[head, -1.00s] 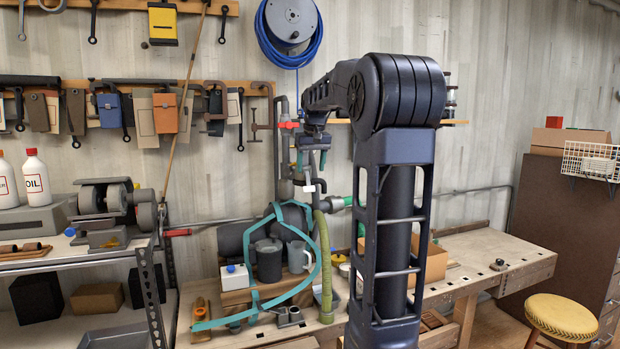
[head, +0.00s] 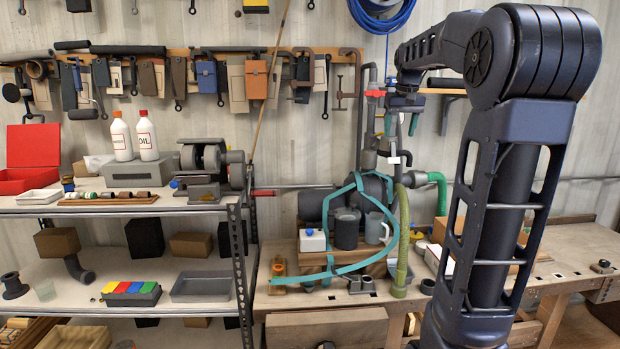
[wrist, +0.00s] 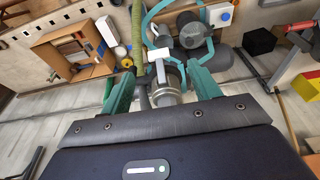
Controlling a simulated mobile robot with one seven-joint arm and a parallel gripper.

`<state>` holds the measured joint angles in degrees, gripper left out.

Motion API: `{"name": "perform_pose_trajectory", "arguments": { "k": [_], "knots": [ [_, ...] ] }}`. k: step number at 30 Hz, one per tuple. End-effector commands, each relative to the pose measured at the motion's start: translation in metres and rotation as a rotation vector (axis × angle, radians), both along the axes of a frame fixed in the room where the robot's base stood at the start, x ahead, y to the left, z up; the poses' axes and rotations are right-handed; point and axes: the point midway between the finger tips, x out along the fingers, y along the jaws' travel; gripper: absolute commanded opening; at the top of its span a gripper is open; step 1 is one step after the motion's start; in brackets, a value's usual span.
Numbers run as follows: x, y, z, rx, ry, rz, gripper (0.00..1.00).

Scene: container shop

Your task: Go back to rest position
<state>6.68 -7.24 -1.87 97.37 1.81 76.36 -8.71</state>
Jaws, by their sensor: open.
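In the head view my gripper (head: 404,123) hangs from the end of my raised arm, in front of the wall pipes and above the workbench. In the wrist view my gripper (wrist: 160,85) shows two teal fingers spread apart. A grey pipe with a light ring and a white block stands beyond the gap between them. I see no object held.
A metal shelf (head: 120,210) at the left holds a bench grinder (head: 208,170), two white bottles (head: 147,136) and a red box (head: 30,158). Tools and pouches hang from a wall rail. A green hose (head: 402,250) stands upright under my gripper.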

Motion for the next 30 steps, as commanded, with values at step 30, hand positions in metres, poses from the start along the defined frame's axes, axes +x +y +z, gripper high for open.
{"name": "perform_pose_trajectory", "arguments": {
  "k": [30],
  "knots": [
    [-0.268,0.072,-0.198,-0.002,-0.155,0.003,0.62]
  ]
}}
